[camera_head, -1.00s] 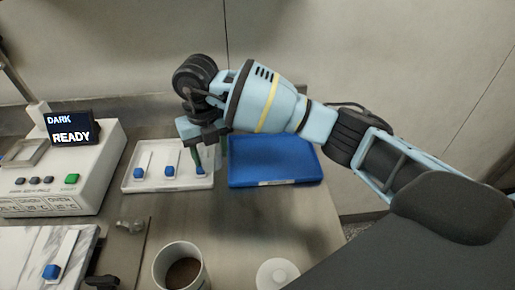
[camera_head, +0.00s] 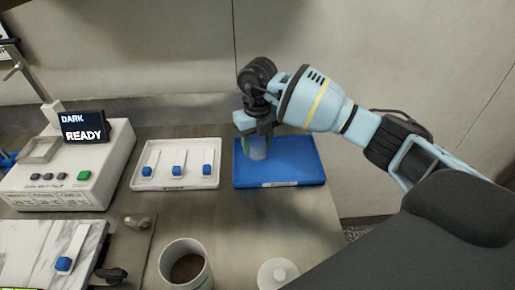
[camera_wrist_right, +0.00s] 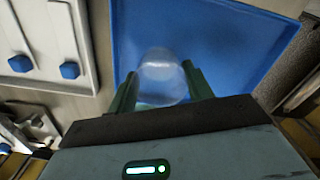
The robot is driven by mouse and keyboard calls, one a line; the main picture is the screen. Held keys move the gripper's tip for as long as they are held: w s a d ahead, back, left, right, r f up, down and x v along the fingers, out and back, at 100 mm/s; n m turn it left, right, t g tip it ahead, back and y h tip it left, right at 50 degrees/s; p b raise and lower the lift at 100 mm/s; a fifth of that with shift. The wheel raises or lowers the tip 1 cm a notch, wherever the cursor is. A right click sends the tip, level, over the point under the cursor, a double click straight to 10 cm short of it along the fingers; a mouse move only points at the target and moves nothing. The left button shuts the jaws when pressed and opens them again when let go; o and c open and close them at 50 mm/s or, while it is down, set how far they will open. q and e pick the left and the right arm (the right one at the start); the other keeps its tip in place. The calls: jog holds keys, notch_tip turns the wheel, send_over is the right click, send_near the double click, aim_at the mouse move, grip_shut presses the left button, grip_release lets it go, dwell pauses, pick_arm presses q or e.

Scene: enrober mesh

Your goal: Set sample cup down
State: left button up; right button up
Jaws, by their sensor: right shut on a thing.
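The sample cup (camera_wrist_right: 162,80) is clear and see-through. It shows between the two green fingers of my right gripper (camera_wrist_right: 160,88) in the right wrist view, over the blue tray (camera_wrist_right: 215,22). In the head view the cup (camera_head: 258,152) is a pale shape below my right gripper (camera_head: 256,146), which is shut on it above the left part of the blue tray (camera_head: 300,172). I cannot tell whether the cup's base touches the tray. My left gripper is not clearly visible.
A white tray (camera_head: 205,183) with several blue-handled strips stands left of the blue tray. A machine (camera_head: 70,190) reading "DARK READY" stands further left. A cup of brown content (camera_head: 170,247) and a white lid (camera_head: 277,273) are in front. The blue tray's right part is clear.

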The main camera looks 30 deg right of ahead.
jog(key=shift+a+f, duration=0.1)
jog(key=shift+f, duration=1.1)
jog(key=shift+f, duration=0.1)
jog(key=o, duration=1)
jog(key=shift+f, duration=0.1)
notch_tip(320, 180, up, 12)
jog(key=shift+r, duration=0.2)
